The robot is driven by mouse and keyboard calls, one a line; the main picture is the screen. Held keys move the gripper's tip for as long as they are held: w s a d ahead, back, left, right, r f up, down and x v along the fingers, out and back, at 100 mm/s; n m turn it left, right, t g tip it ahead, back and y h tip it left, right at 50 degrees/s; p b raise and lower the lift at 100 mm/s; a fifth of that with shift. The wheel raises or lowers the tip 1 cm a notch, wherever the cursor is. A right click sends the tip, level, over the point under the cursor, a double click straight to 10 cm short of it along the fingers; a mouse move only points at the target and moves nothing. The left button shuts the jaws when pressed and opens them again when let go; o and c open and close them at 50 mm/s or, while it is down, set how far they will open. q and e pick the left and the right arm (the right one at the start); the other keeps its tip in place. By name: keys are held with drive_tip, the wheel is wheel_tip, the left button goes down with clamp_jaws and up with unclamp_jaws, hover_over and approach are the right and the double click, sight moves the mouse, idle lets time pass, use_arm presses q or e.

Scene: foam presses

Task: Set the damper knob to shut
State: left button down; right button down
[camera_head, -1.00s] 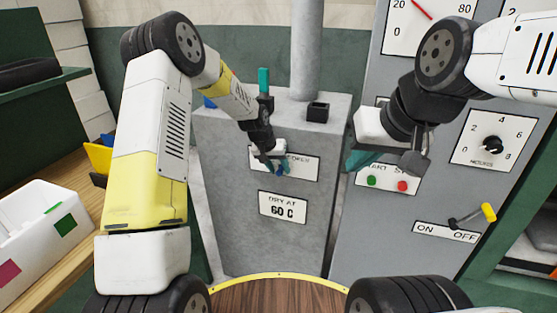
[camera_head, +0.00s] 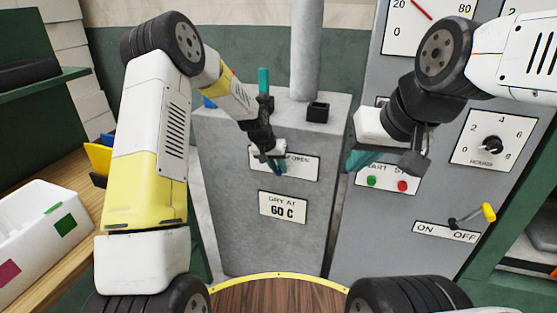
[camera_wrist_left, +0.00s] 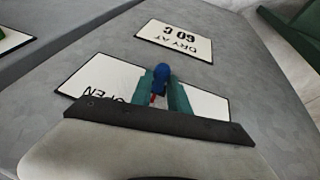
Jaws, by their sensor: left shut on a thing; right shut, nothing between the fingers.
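The damper knob is blue and shows in the left wrist view (camera_wrist_left: 161,71) between the teal fingertips of my left gripper (camera_wrist_left: 168,92). It sits on a white label plate (camera_wrist_left: 105,72) marked OPEN, on the front of the grey cabinet. In the head view my left gripper (camera_head: 277,167) is at this plate (camera_head: 308,165) and covers most of the knob and part of the lettering. My left gripper is shut on the knob. A small red bit shows between its fingers. My right gripper (camera_head: 358,160) is shut and empty, in front of the grey panel to the right.
Below the plate is a DRY AT 60 C label (camera_head: 283,207). The right panel carries an hours dial (camera_head: 491,146), green and red buttons (camera_head: 387,183) and a yellow-tipped ON/OFF lever (camera_head: 488,212). A white bin (camera_head: 30,235) stands on the wooden bench at left.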

idle(0.8)
use_arm(q)
drive_tip(key=w+a, duration=0.2)
drive_tip(key=a, duration=0.4)
drive_tip(key=c, duration=1.3)
unclamp_jaws()
drive_tip(key=shift+a, duration=0.2)
drive_tip(key=shift+o, duration=0.2)
drive_tip(key=v, duration=0.7)
drive_tip(key=shift+s+r, duration=0.2)
drive_tip(key=shift+r, duration=0.15)
